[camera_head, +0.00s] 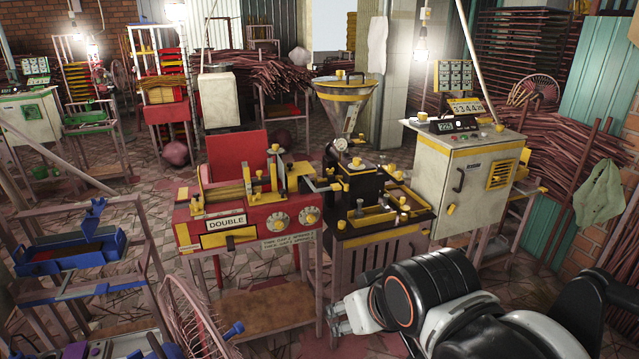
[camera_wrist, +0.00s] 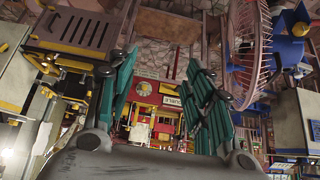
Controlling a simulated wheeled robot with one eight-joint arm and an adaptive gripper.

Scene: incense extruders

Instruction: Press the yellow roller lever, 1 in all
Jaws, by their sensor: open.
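The red machine labelled DOUBLE (camera_head: 237,192) stands at the centre left in the head view, with yellow levers and rails on its top. The black extruder (camera_head: 372,244) beside it carries a yellow-rimmed funnel (camera_head: 346,101) and several yellow knobs. I cannot tell which of these small yellow parts is the roller lever. My gripper (camera_head: 336,318) is in front of the black extruder, low and apart from it. In the wrist view my gripper (camera_wrist: 162,68) has its two teal fingers spread with nothing between them. The red machine (camera_wrist: 150,100) shows beyond the fingers.
A grey control cabinet (camera_head: 470,185) stands right of the extruder. Blue-topped racks (camera_head: 70,252) stand at the left. Bundles of sticks (camera_head: 540,125) fill the right side. Some tiled floor shows at the left.

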